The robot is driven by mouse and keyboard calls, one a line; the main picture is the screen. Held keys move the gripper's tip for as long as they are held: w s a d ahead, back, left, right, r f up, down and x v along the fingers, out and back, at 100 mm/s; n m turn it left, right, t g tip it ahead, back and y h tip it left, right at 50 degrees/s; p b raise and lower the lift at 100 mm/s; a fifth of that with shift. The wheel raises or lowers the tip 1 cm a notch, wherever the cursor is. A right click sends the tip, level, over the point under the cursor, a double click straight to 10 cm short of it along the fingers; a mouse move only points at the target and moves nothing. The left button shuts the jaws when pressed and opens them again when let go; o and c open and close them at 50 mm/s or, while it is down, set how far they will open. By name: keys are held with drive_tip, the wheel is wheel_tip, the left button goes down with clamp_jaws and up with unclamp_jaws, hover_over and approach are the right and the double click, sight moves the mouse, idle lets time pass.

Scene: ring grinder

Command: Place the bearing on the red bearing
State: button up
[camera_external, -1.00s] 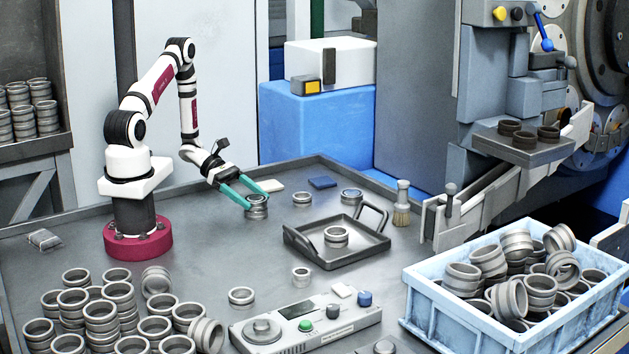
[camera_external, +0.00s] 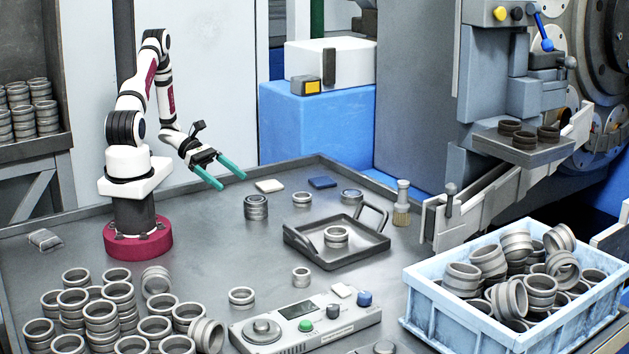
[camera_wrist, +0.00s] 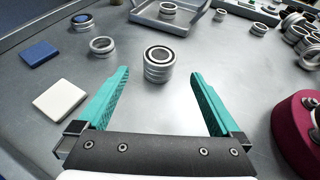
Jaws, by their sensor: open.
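My gripper (camera_external: 231,183) is open and empty, raised up and to the left of a short stack of metal bearings (camera_external: 256,207) on the table. Its two teal fingers also show in the wrist view (camera_wrist: 159,75), spread apart, with the stack (camera_wrist: 158,64) beyond their tips. The stack stands upright and looks like one bearing on another, with a dark ring inside the top rim. No red colour shows on it, so I cannot tell whether the lower one is the red bearing. The fingers do not touch the stack.
Single bearings stand at the back (camera_external: 302,198) and farther right, the latter with blue inside (camera_wrist: 82,22). A grey tray (camera_external: 300,249) holds another. White (camera_external: 269,186) and blue (camera_external: 322,183) pads lie behind. Many bearings fill the front left and a blue crate (camera_external: 420,292).

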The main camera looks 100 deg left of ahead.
drive_tip(key=v, duration=0.3)
drive_tip(key=w+d+r+m+g+h, duration=0.25)
drive_tip(key=d+r+m+g, duration=0.3)
drive_tip(key=d+m, duration=0.3)
drive_tip(key=w+d+r+m+g+h, duration=0.1)
drive_tip(key=w+d+r+m+g, duration=0.3)
drive_tip(key=d+m+g, duration=0.4)
drive_tip(key=s+d+r+m+y, duration=0.2)
drive_tip(key=m+y, duration=0.3)
drive_tip(key=m, duration=0.5)
drive_tip(key=s+d+r+m+y, duration=0.3)
drive_tip(key=d+m+y, duration=0.1)
drive_tip(key=m, duration=0.6)
drive_tip(key=shift+s+d+r+m+t+y, duration=0.25)
drive_tip(key=shift+d+r+m+t+y, duration=0.1)
drive_tip(key=shift+y, duration=0.3)
